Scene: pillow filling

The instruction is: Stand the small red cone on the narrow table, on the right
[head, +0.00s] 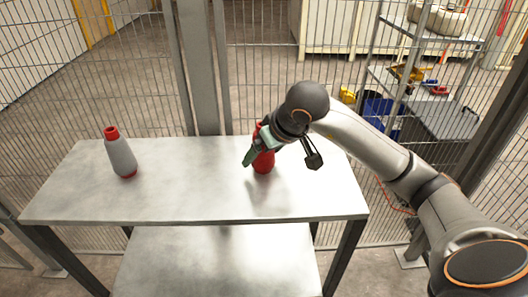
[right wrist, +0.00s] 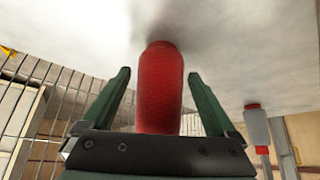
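The small red cone (head: 263,163) is at the right part of the narrow table (head: 190,205), upright, with its base at the tabletop. My right gripper (head: 282,156) is at the cone from above and behind, hiding part of it. In the right wrist view, the red cone (right wrist: 160,88) lies between the two green fingers of my right gripper (right wrist: 160,85). A gap shows on each side, so the fingers are open and apart from it. My left gripper is not in view.
A grey cone with red top and base (head: 121,155) stands at the table's left; it also shows in the right wrist view (right wrist: 257,127). A wire fence (head: 140,90) and a grey post (head: 205,70) are behind the table. The table's middle is clear.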

